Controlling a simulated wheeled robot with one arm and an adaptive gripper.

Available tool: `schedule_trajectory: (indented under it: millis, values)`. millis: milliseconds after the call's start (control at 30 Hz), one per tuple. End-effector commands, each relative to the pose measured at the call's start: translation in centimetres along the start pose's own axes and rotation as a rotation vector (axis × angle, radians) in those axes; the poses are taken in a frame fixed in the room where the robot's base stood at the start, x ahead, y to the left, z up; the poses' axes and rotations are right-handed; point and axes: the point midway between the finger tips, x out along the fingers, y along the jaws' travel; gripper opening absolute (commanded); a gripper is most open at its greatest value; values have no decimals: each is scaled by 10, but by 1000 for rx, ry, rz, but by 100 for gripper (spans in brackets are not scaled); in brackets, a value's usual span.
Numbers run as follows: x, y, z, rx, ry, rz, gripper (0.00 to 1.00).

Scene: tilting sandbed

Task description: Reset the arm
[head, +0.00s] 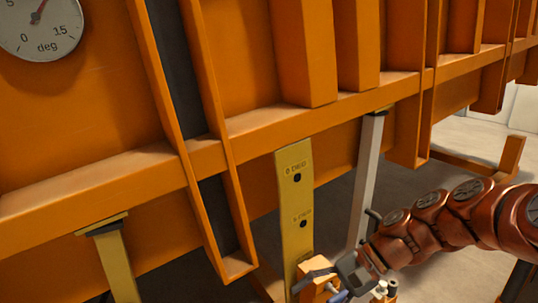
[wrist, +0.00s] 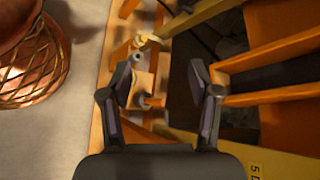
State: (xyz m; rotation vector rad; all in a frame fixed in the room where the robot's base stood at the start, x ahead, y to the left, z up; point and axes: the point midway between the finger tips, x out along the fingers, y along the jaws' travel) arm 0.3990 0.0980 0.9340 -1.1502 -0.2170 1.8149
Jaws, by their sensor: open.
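My gripper (head: 332,276) is low at the bottom of the head view, beside the foot of the yellow plate and close to a small orange block (head: 316,292). The wrist view shows its two dark fingers (wrist: 162,88) spread apart. Between and beyond them lie orange framework and a small dark round part (wrist: 151,101); nothing is visibly gripped. My reddish-brown arm comes in from the right in the head view.
The orange sandbed (head: 90,180) fills most of the head view, with a dial gauge (head: 42,25) at upper left. An upright yellow plate (head: 296,225) has two dark holes. A grey post (head: 366,180) stands right of it. Pale open floor (head: 470,140) shows at right.

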Motion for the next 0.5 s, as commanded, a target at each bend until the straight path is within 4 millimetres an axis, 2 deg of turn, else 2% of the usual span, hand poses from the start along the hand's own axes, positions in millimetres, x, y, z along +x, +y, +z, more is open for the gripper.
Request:
schedule_trajectory:
  millis: [33, 100, 267, 500]
  values:
    - [-2, 0, 22, -43, 14, 57, 62]
    - [-1, 10, 42, -99, 35, 134, 62]
    - [-5, 35, 80, -215, 83, 306, 62]
    - [-30, 79, 124, -361, 162, 554, 62]
